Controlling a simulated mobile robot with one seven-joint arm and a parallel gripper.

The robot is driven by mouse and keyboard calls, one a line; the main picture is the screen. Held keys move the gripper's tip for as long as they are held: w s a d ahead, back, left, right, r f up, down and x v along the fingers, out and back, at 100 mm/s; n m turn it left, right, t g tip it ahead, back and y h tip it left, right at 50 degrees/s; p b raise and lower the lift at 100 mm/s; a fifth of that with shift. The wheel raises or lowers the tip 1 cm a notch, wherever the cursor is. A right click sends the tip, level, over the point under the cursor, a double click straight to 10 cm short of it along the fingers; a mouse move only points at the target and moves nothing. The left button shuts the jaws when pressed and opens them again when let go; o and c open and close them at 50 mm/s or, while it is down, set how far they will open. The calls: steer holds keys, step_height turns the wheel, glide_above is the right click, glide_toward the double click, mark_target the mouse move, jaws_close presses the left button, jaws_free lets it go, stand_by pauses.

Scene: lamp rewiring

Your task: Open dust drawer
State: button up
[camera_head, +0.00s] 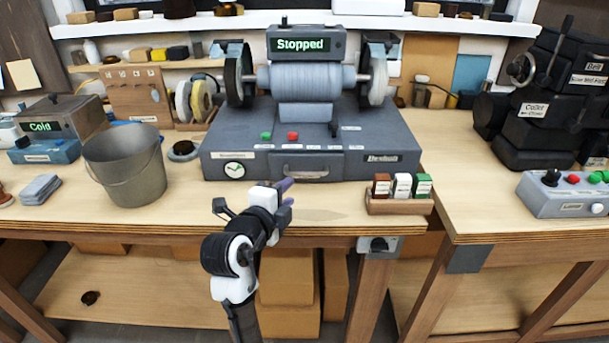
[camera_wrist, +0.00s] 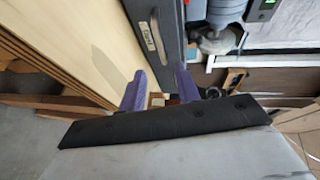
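The dust drawer (camera_head: 325,161) is in the front of the grey grinder base (camera_head: 225,166), below the wheels, and looks closed. Its curved handle (camera_head: 305,174) is on the drawer front; the handle also shows in the wrist view (camera_wrist: 161,40) with a small label next to it. My gripper (camera_head: 285,186) is just in front of the base, near the table's front edge, a little left of the handle. In the wrist view its purple fingers (camera_wrist: 160,88) are apart, with nothing held between them. The fingers do not appear to touch the handle.
A grey bucket (camera_head: 124,165) stands to the left. A small wooden rack (camera_head: 400,205) with three coloured blocks is to the right of the drawer. The grinder display (camera_head: 300,44) reads "Stopped". The table in front of the drawer is clear.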

mark_target(306, 174)
steer(key=p+x, duration=0.2)
steer(key=x, duration=0.6)
steer(key=shift+r, duration=0.1)
steer(key=shift+w+d+f, duration=0.25)
steer(key=shift+w+d, duration=0.05)
steer(key=shift+w, duration=0.35)
steer(key=shift+c, duration=0.4)
jaws_close()
